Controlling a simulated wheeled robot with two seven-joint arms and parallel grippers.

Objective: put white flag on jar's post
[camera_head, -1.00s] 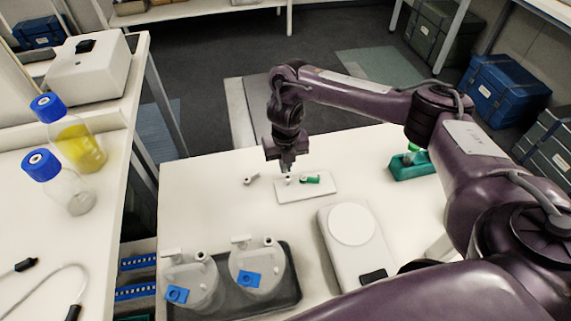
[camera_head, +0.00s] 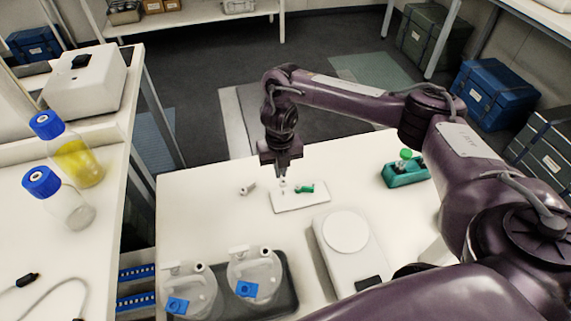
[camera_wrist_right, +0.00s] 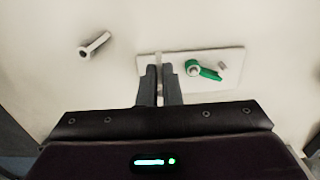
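My right gripper (camera_head: 281,176) points straight down over the white plate (camera_head: 312,201). In the wrist view its two dark fingers (camera_wrist_right: 159,85) are close together, with a narrow white flag (camera_wrist_right: 158,60) between them. The flag's ring end shows just below the fingertips in the head view (camera_head: 283,187). A green flag (camera_wrist_right: 205,70) lies on the plate to the right. Another white piece (camera_head: 247,188) lies on the table left of the plate. My left gripper is not in view.
The jars stand on a dark tray (camera_head: 287,296). A white scale (camera_head: 345,255) sits right of them, and a green holder (camera_head: 404,174) stands at the right. Bottles with blue caps (camera_head: 66,150) stand on the left bench. Table between plate and jars is clear.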

